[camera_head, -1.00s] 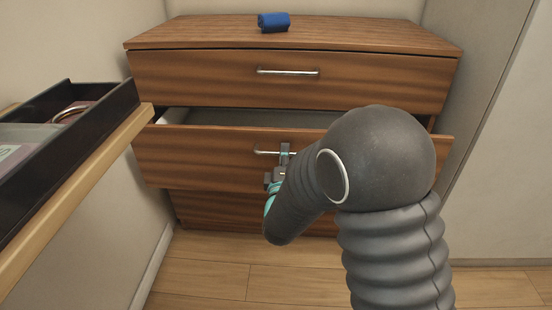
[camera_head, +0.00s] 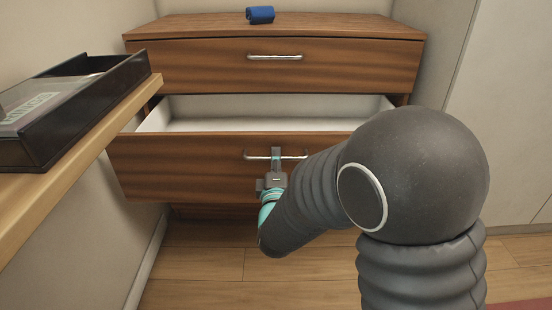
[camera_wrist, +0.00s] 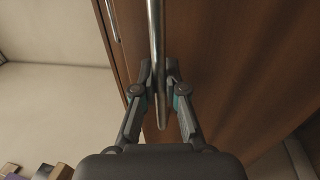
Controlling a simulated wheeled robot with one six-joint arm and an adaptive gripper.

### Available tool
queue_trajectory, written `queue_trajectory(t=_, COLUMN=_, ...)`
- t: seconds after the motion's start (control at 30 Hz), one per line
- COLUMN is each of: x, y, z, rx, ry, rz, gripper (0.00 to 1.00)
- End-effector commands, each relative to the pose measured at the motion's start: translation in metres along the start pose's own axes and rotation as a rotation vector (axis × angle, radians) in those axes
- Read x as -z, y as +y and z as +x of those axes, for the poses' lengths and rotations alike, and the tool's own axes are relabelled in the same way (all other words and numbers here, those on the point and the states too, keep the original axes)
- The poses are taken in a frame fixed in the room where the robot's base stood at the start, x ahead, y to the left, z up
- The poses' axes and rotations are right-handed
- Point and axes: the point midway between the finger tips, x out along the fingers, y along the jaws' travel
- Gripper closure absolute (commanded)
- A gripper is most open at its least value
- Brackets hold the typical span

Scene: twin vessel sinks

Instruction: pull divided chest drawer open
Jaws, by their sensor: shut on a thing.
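A wooden chest of drawers (camera_head: 395,28) stands against the back wall. Its middle drawer (camera_head: 165,165) is pulled well out, and its white inside (camera_head: 250,122) shows and looks empty. My gripper (camera_head: 276,158) is shut on this drawer's metal bar handle (camera_head: 298,157). In the wrist view the handle (camera_wrist: 157,60) runs between the two fingers of my gripper (camera_wrist: 158,85). The top drawer (camera_head: 370,68), with its own bar handle (camera_head: 275,57), is closed.
A wooden ledge (camera_head: 100,118) with a dark tray (camera_head: 110,92) juts in at the left, near the open drawer's left side. A blue rolled cloth (camera_head: 260,15) lies on the chest top. Bare wooden floor (camera_head: 205,275) lies in front.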

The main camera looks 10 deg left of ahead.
Motion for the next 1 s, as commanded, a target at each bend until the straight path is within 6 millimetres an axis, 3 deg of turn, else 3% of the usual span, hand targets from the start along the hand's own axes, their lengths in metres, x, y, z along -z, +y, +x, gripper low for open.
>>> queue_trajectory(t=0.23, x=-0.001, y=-0.001, z=0.000, rx=0.002, ry=-0.004, rz=0.000, gripper=1.00)
queue_trajectory(t=0.27, x=-0.001, y=-0.001, z=0.000, rx=0.002, ry=-0.004, rz=0.000, gripper=0.82)
queue_trajectory(t=0.3, x=-0.001, y=-0.001, z=0.000, rx=0.002, ry=-0.004, rz=0.000, gripper=0.72)
queue_trajectory(t=0.33, x=-0.001, y=-0.001, z=0.000, rx=0.002, ry=-0.003, rz=0.000, gripper=0.64)
queue_trajectory(t=0.37, x=-0.001, y=-0.001, z=0.000, rx=0.001, ry=-0.003, rz=0.000, gripper=0.63)
queue_trajectory(t=0.7, x=0.000, y=0.000, z=-0.004, rx=0.001, ry=0.000, rz=0.000, gripper=0.63)
queue_trajectory(t=1.0, x=0.000, y=-0.001, z=-0.045, rx=0.003, ry=0.000, rz=-0.001, gripper=0.63)
